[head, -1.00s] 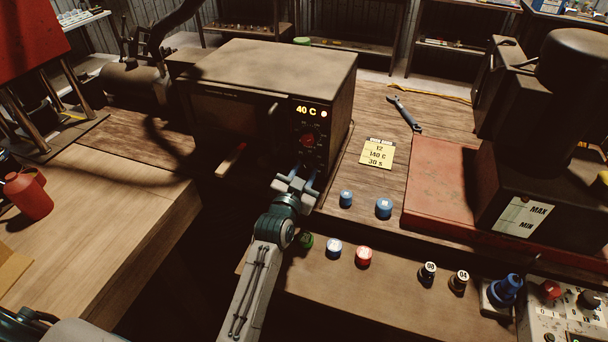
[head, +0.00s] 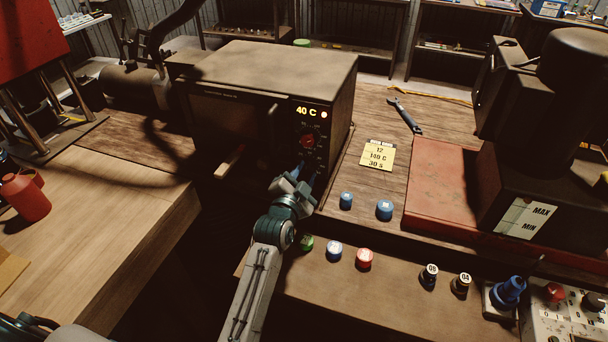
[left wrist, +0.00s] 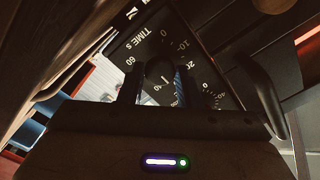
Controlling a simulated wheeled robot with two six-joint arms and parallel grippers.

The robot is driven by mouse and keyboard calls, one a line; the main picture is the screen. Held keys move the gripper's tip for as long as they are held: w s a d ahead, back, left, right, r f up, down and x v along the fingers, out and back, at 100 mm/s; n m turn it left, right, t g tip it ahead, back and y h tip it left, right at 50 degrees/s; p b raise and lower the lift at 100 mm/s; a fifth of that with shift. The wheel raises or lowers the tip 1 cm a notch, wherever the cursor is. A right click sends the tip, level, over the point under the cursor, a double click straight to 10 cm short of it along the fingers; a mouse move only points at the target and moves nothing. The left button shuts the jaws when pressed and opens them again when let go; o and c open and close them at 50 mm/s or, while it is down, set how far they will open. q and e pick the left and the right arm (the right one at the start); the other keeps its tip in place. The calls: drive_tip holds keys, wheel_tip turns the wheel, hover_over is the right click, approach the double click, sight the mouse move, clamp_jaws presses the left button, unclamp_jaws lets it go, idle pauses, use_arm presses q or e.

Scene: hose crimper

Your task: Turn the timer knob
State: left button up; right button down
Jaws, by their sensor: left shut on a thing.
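The dark oven (head: 235,125) stands on the wooden bench, with a lit display (head: 307,112) reading 40 C. A red knob (head: 307,141) is below the display. My left gripper (head: 303,171) is at the lower part of the control panel. In the left wrist view, the dark timer knob (left wrist: 160,72) sits on a dial marked TIME s, between the two fingers of my left gripper (left wrist: 159,84), which is shut on it. The fingers and knob hide part of the scale, and I cannot tell the exact setting. My right gripper is out of view.
A yellow note (head: 378,155) reads 12, 140 C, 30 s. A wrench (head: 405,115) lies behind it. Blue caps (head: 346,200) stand right of my left gripper, with more caps on the lower ledge. A red-based machine (head: 437,190) is at right.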

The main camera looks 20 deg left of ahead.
use_arm(q)
drive_tip(key=shift+f, duration=0.2)
drive_tip(key=o, duration=1)
drive_tip(key=shift+r, duration=0.1)
drive_tip(key=shift+c, duration=0.2)
drive_tip(key=shift+s, duration=0.1)
drive_tip(key=s+b, duration=0.3)
drive_tip(key=s, duration=0.7)
drive_tip(key=shift+s+a, duration=0.15)
drive_tip(key=shift+s, duration=0.25)
